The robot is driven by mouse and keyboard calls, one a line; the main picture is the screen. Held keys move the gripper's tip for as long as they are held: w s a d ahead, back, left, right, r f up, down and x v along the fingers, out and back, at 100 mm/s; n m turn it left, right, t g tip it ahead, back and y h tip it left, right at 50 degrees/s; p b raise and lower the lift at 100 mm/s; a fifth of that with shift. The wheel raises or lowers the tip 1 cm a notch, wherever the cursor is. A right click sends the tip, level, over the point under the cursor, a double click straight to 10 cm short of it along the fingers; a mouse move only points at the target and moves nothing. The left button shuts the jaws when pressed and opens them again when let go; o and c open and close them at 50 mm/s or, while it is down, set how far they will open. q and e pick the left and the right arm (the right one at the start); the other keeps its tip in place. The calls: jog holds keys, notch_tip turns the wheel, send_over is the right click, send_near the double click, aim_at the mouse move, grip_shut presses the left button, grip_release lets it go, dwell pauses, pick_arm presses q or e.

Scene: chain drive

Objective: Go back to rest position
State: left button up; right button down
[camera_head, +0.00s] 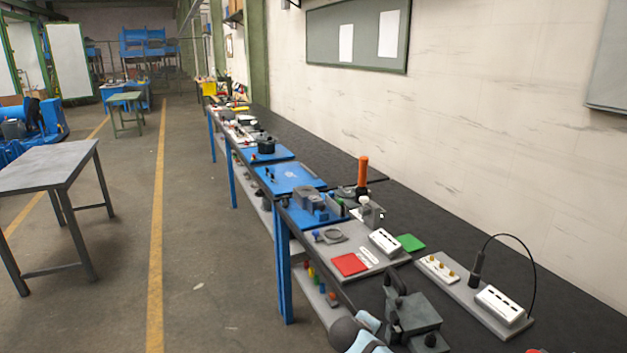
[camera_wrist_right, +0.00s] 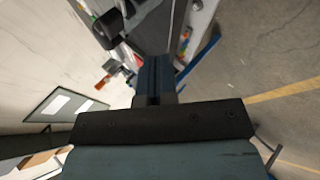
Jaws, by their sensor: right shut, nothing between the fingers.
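My right gripper (camera_wrist_right: 154,72) shows in the wrist view with its dark fingers together and nothing held between them. It points out over the workbench, and no thing touches its fingertips as far as I can see. In the head view, a dark round joint and pale blue link of mine show at the bottom edge. My left gripper is in neither view. The long black workbench (camera_head: 420,222) runs along the wall in the head view.
A grey board with a red square (camera_head: 349,264) and a white box (camera_head: 385,242) lies on the bench. A dark grey device (camera_head: 412,318) stands nearer. A board with a cable (camera_head: 533,285) lies at right. A blue board (camera_head: 290,178) lies farther back. Open floor (camera_head: 205,240) lies left.

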jog(key=s+a+f+m+y, duration=0.1)
jog(key=s+f+y, duration=0.2)
jog(key=s+f, duration=0.5)
jog(key=s+a+f+y, duration=0.1)
jog(key=s+f+y, duration=0.3)
jog(key=s, duration=0.7)
jog(key=s+d+r+m+t+y, duration=0.1)
jog(key=s+d+r+m, duration=0.1)
jog(key=s, duration=0.6)
jog(key=s+d+r+m+t+p, duration=0.1)
jog(key=s+d, duration=0.3)
jog(key=s, duration=0.5)
jog(key=shift+s+r+m+t+y, duration=0.3)
jog(key=shift+r+m+t+y, duration=0.1)
jog(key=shift+m+t, duration=0.3)
jog(key=shift+f, duration=0.1)
